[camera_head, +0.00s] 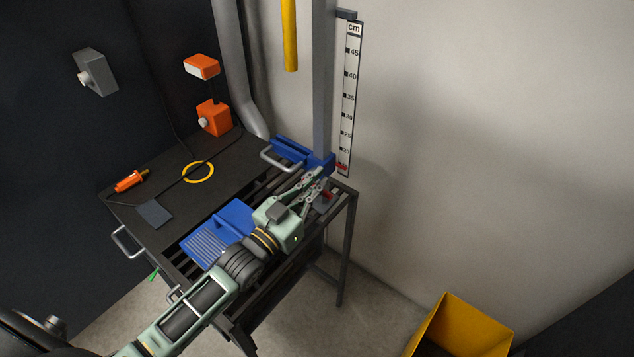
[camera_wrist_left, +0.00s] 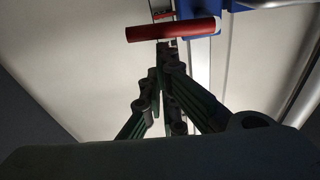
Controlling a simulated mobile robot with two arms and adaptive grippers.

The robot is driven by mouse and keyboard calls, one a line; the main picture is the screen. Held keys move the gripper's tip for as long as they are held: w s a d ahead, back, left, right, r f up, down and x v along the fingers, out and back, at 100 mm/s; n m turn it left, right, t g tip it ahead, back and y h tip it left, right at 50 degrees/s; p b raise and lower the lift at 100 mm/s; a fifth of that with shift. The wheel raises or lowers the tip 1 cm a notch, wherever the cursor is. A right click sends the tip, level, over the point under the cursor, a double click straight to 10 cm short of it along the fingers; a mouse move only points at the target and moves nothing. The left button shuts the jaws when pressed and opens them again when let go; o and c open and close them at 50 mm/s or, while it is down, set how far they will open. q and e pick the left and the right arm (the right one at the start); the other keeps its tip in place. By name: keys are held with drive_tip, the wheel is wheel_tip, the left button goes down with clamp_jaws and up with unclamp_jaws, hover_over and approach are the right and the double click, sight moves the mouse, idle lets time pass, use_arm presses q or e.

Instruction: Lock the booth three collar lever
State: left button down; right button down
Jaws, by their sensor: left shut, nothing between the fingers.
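A blue collar (camera_head: 322,163) sits low on the grey upright column (camera_head: 323,90) at the back of the dark table. A red lever bar (camera_wrist_left: 170,30) lies crosswise just ahead of my fingertips in the left wrist view. A red part (camera_head: 327,196) also shows beside the fingers in the head view, partly hidden by them. My left gripper (camera_head: 317,175) is shut and empty, close in front of the collar. Its fingers (camera_wrist_left: 166,46) point at the red bar; I cannot tell whether they touch it. My right gripper is not in view.
A blue ribbed plate (camera_head: 212,247) lies on the slatted table (camera_head: 135,188). An orange tool (camera_head: 130,181), a yellow ring (camera_head: 184,175) and an orange box (camera_head: 213,118) are to the left. A cm scale (camera_head: 348,100) is on the wall. A yellow bin (camera_head: 485,325) stands lower right.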

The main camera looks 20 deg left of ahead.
use_arm(q)
drive_tip(key=shift+d+f+m+b, duration=0.3)
drive_tip(key=shift+f+m, duration=0.2)
drive_tip(key=shift+m, duration=0.4)
drive_tip(key=f+m+b, duration=0.2)
drive_tip(key=f+m, duration=0.1)
drive_tip(key=m, duration=0.2)
drive_tip(key=a+f+m+g+h+b, duration=0.1)
drive_tip(key=f+m+b, duration=0.1)
drive_tip(key=m, duration=0.3)
drive_tip(key=f+m+g+b, duration=0.1)
drive_tip(key=f+m+b, duration=0.1)
drive_tip(key=m, duration=0.3)
drive_tip(key=shift+w+a+f+h, duration=0.1)
drive_tip(key=shift+f+h, duration=0.05)
drive_tip(key=shift+f, duration=0.25)
drive_tip(key=shift+w+a+f+h, duration=0.1)
drive_tip(key=shift+f+h, duration=0.05)
drive_tip(key=shift+f, duration=0.25)
drive_tip(key=shift+w+a+f+m+b, duration=0.15)
drive_tip(key=shift+a+f+m, duration=0.1)
drive_tip(key=shift+m, duration=0.3)
drive_tip(key=shift+a+f+m+b, duration=0.1)
drive_tip(key=shift+a+m+b, duration=0.1)
drive_tip(key=shift+m, duration=0.35)
wheel_tip(320, 180, up, 10)
